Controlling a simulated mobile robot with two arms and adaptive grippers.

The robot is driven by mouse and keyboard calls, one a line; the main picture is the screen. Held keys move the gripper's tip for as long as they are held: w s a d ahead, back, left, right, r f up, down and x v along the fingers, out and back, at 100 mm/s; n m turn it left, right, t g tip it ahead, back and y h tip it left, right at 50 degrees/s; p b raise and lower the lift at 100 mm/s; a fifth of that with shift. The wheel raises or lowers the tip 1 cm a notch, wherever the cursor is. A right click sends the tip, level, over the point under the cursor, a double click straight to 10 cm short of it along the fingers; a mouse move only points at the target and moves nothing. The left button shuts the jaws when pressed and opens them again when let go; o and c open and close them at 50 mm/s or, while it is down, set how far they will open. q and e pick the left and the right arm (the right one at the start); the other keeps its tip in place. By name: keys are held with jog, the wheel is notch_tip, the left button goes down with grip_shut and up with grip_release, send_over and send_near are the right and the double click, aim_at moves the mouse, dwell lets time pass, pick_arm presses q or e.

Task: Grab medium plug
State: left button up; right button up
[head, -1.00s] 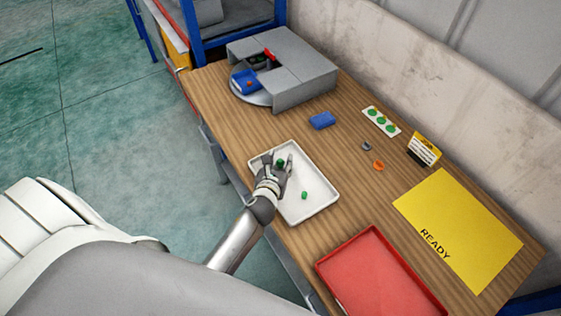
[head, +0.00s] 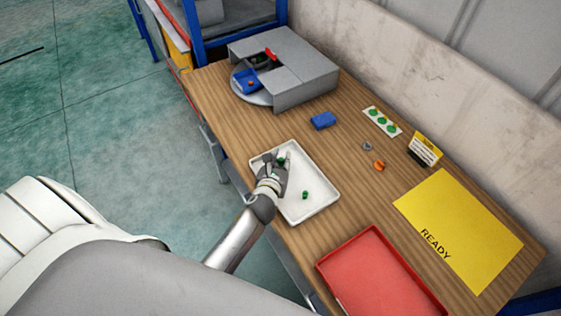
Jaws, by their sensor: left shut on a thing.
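My left gripper (head: 278,163) is over the left part of a white tray (head: 318,207) and is shut on a green plug (head: 281,160) that shows between its fingers. Whether the plug still touches the tray floor cannot be told. A second green plug (head: 305,195) lies loose on the tray floor, to the right of and below the gripper in the picture. The plugs are too small here to compare sizes surely. My right gripper is out of view.
A red tray (head: 376,275) and a yellow READY mat (head: 455,225) lie to the right. A blue block (head: 323,120), a white strip with green discs (head: 382,121), a grey ring (head: 367,146), an orange part (head: 379,166) and a small sign (head: 425,150) stand behind. A grey machine (head: 300,75) fills the far end.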

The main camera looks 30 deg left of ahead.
aim_at(280, 164)
pick_arm(q)
jog(key=shift+r, duration=0.4)
notch_tip(280, 164, up, 2)
jog(key=shift+r, duration=0.15)
jog(key=s+a+r+b, duration=0.1)
jog(key=s+a+r, duration=0.2)
jog(key=a+r, duration=0.6)
jog(key=a, duration=0.4)
jog(key=shift+a+r, duration=0.2)
jog(key=shift+a, duration=0.05)
